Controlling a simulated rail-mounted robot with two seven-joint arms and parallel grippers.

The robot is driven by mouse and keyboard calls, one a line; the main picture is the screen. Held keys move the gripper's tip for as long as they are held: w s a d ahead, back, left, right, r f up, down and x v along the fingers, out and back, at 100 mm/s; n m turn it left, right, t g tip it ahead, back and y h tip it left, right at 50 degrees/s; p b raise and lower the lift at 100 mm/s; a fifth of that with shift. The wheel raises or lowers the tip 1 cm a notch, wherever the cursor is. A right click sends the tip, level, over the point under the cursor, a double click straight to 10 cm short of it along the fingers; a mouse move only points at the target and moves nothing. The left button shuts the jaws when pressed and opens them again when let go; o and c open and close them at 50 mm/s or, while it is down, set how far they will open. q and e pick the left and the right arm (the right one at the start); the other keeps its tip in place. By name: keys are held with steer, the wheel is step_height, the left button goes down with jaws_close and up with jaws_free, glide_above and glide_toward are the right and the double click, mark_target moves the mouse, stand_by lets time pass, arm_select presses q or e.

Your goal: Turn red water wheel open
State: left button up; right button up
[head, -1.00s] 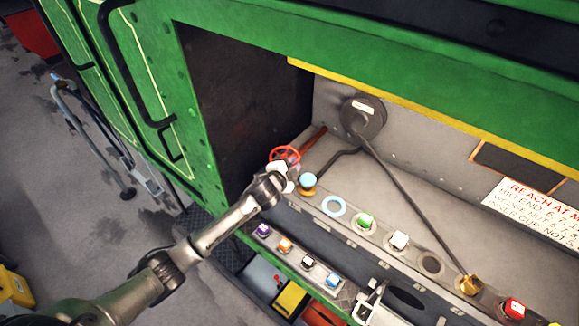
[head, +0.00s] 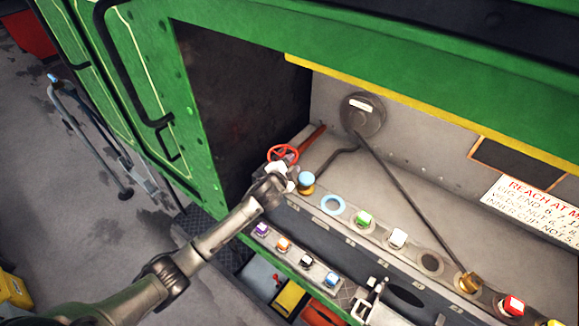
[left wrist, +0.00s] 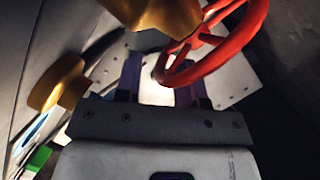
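The red water wheel (head: 283,154) is a small spoked handwheel at the left end of the recess, on a reddish-brown rod. My left gripper (head: 283,172) is just below it in the head view. In the left wrist view the red wheel (left wrist: 228,45) fills the upper right. My left gripper (left wrist: 160,90) shows two fingers apart, with a bright pale surface behind the gap. The near edge of the rim overlaps the right finger; I cannot tell whether they touch. My right gripper is out of view.
A brass fitting with a blue cap (head: 306,180) stands close to the right of my left gripper. A blue ring (head: 333,205) and several coloured caps line the shelf. A long dark rod (head: 410,205) crosses the recess. The green side panel (head: 130,100) borders it at left.

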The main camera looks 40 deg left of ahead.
arm_select(q)
steer(key=b+v, duration=0.1)
steer(key=v, duration=1.3)
steer(key=shift+b, duration=0.35)
steer(key=shift+a, duration=0.15)
